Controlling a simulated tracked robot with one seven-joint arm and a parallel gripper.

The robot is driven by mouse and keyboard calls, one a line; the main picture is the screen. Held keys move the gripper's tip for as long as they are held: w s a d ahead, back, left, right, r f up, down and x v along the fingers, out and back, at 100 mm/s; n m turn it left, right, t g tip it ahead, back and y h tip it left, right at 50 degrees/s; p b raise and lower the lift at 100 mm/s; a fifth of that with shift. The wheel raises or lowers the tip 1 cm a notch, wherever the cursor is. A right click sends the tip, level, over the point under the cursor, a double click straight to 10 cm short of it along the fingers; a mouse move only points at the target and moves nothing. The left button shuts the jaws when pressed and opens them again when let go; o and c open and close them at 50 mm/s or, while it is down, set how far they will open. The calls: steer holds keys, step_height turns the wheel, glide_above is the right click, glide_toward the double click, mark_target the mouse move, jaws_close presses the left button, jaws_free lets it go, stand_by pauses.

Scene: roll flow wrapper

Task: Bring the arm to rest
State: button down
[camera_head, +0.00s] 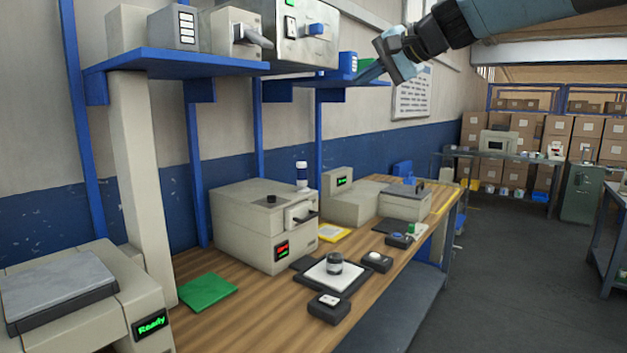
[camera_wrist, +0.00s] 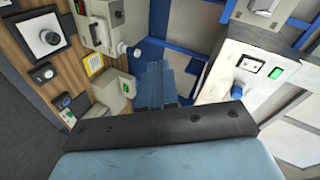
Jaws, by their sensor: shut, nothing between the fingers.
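My gripper (camera_head: 372,72) is at the upper right of the head view, raised well above the wooden workbench (camera_head: 240,318) and in front of the blue wall shelf. The arm reaches in from the top right corner. The fingers are together with nothing between them. In the wrist view the blue fingers (camera_wrist: 165,85) show at the centre, closed, above the dark gripper body. My gripper appears apart from the bench and its machines. In the head view it overlaps the shelf's right end, and I cannot tell how close it is.
A blue shelf (camera_head: 180,62) carries several grey devices. Shelved boxes stand far right. The floor (camera_head: 500,270) is clear.

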steer(key=s+d+f+n+g+h, duration=0.1)
steer(key=s+d+f+h, duration=0.2)
steer(key=s+f, duration=0.5)
steer(key=s+d+f+n+g+h, duration=0.1)
steer(key=s+d+f+n+h, duration=0.1)
steer(key=s+d+f, duration=0.3)
steer(key=s+d+f+n+g+h, duration=0.1)
steer(key=s+d+f+h, duration=0.3)
steer(key=s+f, duration=0.8)
step_height(320, 180, down, 6)
steer(key=shift+d+r+n+g, duration=0.25)
steer(key=shift+d+n+g, duration=0.15)
steer(key=shift+n, duration=0.1)
